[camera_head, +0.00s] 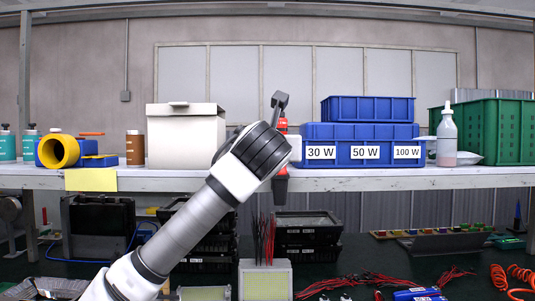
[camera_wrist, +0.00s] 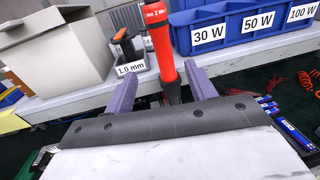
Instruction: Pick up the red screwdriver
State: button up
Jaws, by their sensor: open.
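The red screwdriver (camera_wrist: 161,42) stands close to upright in the wrist view, its thick red handle up and a label with small print near its top. Its lower end shows between the two purple-grey fingers of my gripper (camera_wrist: 160,70). The fingers are apart, one on each side of it, and a gap shows on both sides. I cannot tell how deep it sits between them. In the head view my wrist hides most of the red screwdriver (camera_head: 282,125); only bits of red show beside and below the wrist.
A black-and-orange tool (camera_wrist: 125,42) stands left of the screwdriver, by a "1.0 mm" label (camera_wrist: 130,69). A white box (camera_head: 185,140) is on the shelf (camera_head: 400,180) to the left, blue bins (camera_head: 365,133) to the right. Red wires lie on the lower bench.

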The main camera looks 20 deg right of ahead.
jog(key=p+x, duration=0.2)
jog(key=x, duration=0.2)
jog(key=p+x, duration=0.2)
jog(key=x, duration=0.2)
jog(key=r+p+x, duration=0.1)
jog(key=p+x, duration=0.1)
jog(key=x, duration=0.2)
jog(key=shift+d, duration=0.25)
jog(key=shift+w+d+f, duration=0.15)
jog(key=shift+w+f, duration=0.05)
jog(key=shift+w, duration=0.1)
jog(key=shift+c, duration=0.3)
jog(key=c, duration=1.1)
jog(key=shift+r, duration=0.1)
